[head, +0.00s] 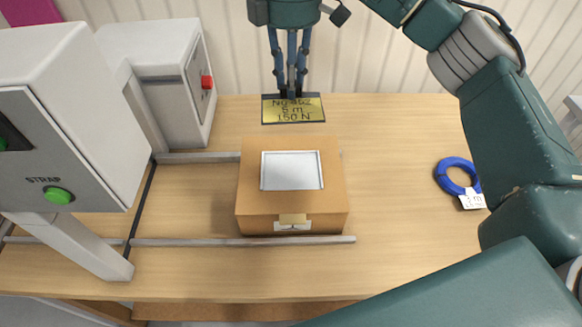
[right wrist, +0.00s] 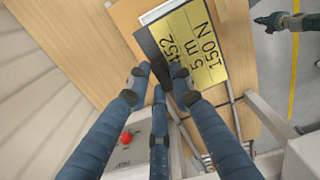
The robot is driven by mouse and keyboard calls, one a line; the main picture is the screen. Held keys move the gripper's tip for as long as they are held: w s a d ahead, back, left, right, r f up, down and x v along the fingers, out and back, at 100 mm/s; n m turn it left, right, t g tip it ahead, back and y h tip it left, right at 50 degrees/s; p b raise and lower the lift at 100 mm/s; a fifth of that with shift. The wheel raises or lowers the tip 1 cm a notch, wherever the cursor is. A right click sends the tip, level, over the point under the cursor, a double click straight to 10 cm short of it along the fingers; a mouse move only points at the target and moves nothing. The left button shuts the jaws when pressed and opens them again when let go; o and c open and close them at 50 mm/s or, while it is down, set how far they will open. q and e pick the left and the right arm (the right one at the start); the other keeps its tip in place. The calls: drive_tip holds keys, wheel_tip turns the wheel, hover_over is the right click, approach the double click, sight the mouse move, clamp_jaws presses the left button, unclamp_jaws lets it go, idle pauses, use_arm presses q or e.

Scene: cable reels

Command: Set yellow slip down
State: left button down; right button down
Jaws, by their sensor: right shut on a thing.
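The yellow slip (head: 293,114) has a dark edge and black print that includes "5 m" and "150 N". My right gripper (head: 290,92) is shut on its far edge and holds it beyond the carton, over the back of the table. The slip also shows in the right wrist view (right wrist: 200,52), where the fingers of my right gripper (right wrist: 160,82) meet at its dark edge. The brown carton (head: 248,205) has a pale, silver-framed rectangle (head: 291,170) on top. My left gripper (right wrist: 275,21) shows small at the right wrist view's top right; its fingers are unclear.
The carton sits between two metal rails (head: 240,241) on the wooden table (head: 400,215). A grey machine marked STRAP (head: 75,140) stands at left, with a red-button unit (head: 170,85) behind. A blue cable ring (head: 455,178) with a white tag lies right. Table between carton and ring is clear.

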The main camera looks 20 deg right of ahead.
drive_tip(key=shift+f, duration=0.35)
wheel_tip(320, 180, down, 14)
drive_tip(key=shift+f+p, duration=0.2)
drive_tip(key=shift+p, duration=0.65)
wheel_tip(320, 180, down, 4)
drive_tip(key=shift+p, duration=0.65)
drive_tip(key=shift+f, duration=0.45)
drive_tip(key=shift+f, duration=0.1)
drive_tip(key=c, duration=1.5)
unclamp_jaws()
drive_tip(key=shift+c, duration=0.2)
